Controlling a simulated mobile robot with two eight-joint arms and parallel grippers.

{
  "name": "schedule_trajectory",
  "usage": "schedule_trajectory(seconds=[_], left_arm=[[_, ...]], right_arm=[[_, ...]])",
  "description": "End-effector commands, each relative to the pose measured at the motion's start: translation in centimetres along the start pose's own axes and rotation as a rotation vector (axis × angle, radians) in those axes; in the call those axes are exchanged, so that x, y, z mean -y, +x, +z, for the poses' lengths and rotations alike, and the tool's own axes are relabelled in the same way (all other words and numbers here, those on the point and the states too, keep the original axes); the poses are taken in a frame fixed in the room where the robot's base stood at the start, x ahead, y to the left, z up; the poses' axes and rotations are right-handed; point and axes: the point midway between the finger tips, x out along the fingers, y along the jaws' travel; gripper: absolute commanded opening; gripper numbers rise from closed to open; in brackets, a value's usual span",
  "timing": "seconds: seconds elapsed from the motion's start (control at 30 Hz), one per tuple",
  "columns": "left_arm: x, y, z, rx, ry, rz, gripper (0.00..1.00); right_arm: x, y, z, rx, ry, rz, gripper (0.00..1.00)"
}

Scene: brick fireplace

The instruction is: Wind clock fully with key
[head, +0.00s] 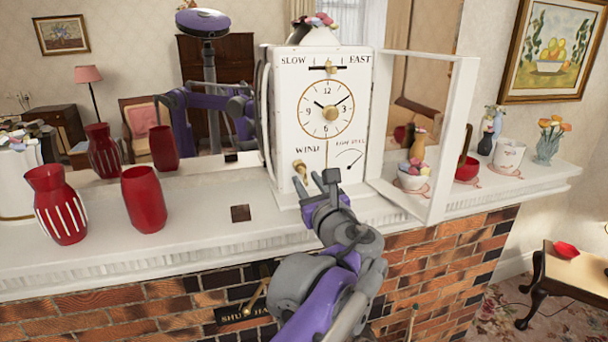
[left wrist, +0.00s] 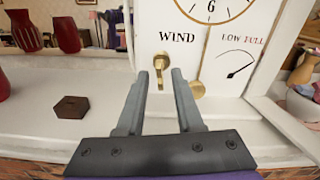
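The white clock (head: 317,110) stands on the mantel with its glass door (head: 448,140) swung open to the right. A small brass key-like piece (head: 300,168) sits at the WIND label on its lower front; it also shows in the left wrist view (left wrist: 160,64). A low/full gauge (head: 349,160) with a black needle is right of it. My left gripper (head: 323,178) is open and empty before the clock's lower front. In the left wrist view its fingertips (left wrist: 160,72) appear either side of the brass piece, without visible grip. My right gripper is out of view.
Red vases (head: 145,200) stand left on the mantel (head: 190,240), near a small brown block (head: 240,213). A flower bowl (head: 413,178) is beside the open door. A brass lever (head: 256,298) is on the brick front below. Mantel space left of the clock is mostly clear.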

Motion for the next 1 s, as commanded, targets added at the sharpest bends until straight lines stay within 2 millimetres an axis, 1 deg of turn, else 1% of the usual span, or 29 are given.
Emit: schedule_trajectory(seconds=[0.33,1.0], left_arm=[[0.01,-0.02,0.02,0.0,0.0,0.0,0.35],[-0.01,-0.02,0.09,0.0,0.0,0.0,0.35]], right_arm=[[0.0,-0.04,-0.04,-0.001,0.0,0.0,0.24],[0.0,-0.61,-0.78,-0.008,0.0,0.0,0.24]])
